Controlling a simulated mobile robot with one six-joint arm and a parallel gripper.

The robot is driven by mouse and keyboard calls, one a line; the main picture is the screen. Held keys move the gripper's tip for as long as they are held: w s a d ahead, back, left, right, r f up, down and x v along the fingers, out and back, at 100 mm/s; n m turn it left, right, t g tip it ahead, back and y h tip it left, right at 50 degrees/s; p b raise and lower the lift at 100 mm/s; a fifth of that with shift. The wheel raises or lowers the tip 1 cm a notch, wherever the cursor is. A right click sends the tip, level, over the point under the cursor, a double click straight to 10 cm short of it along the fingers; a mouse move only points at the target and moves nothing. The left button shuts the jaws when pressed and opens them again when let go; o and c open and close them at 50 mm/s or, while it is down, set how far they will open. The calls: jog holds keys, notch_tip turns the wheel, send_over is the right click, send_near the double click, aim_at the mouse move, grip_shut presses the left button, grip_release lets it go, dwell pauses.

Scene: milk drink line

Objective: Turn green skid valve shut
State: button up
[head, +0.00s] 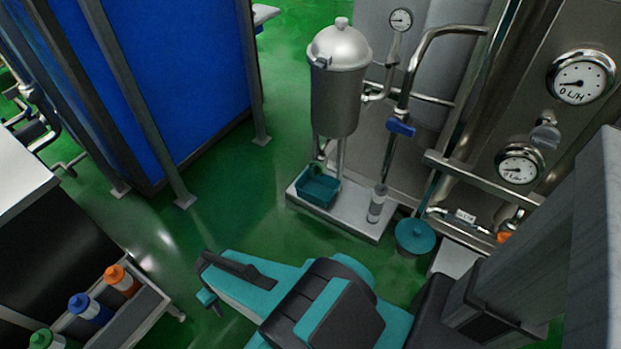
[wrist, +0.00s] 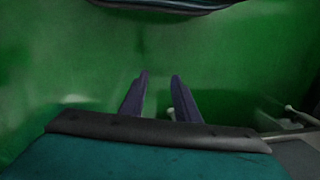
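A steel vessel with a domed lid (head: 336,80) stands on a low skid (head: 350,221). A small dark green valve handle (head: 317,168) shows under the vessel, just above a teal bin (head: 317,187) that partly hides it. Whether it is open or shut is too small to tell. My gripper (wrist: 159,86) shows in the wrist view with its two dark fingers apart and nothing between them. It points at bare green floor. The gripper is apart from the valve.
A blue valve handle (head: 400,127) sits on the upright pipe right of the vessel. A teal lidded bucket (head: 415,237) stands right of the skid. A blue panel (head: 165,80) stands left. A rack of bottles (head: 92,309) is at lower left. Floor between is clear.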

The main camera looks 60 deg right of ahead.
jog(key=w+d+f+m+t+h+b, duration=0.1)
jog(key=w+d+f+t+b, duration=0.25)
jog(key=w, duration=0.45)
jog(key=w+d+f+m+t+b, duration=0.1)
jog(key=w+d+f+t+b, duration=0.2)
jog(key=w, duration=0.6)
jog(key=w+d+r+m+t+h+b, duration=0.1)
jog(key=w+d+m+t+h+b, duration=0.2)
jog(key=d, duration=0.5)
jog(key=w+d+r+m+t+h+b, duration=0.1)
jog(key=w+d+r+t+h+b, duration=0.15)
jog(key=w+d, duration=0.5)
jog(key=s+d+r+m+g+h+b, duration=0.1)
jog(key=s+d+m+h+b, duration=0.2)
jog(key=d, duration=0.7)
jog(key=s+d+m+g+h+b, duration=0.1)
jog(key=s+d+m+h+b, duration=0.25)
jog(key=d, duration=0.65)
jog(key=s+d+r+m+g+h+b, duration=0.1)
jog(key=s+d+m+g+h+b, duration=0.3)
jog(key=s+d+g, duration=0.5)
jog(key=s+d+h+b, duration=0.2)
jog(key=s+d, duration=0.1)
jog(key=s, duration=0.1)
jog(key=shift+m+h, duration=0.35)
jog(key=shift+h, duration=0.05)
jog(key=shift+d+b, duration=0.15)
jog(key=shift+b, duration=0.15)
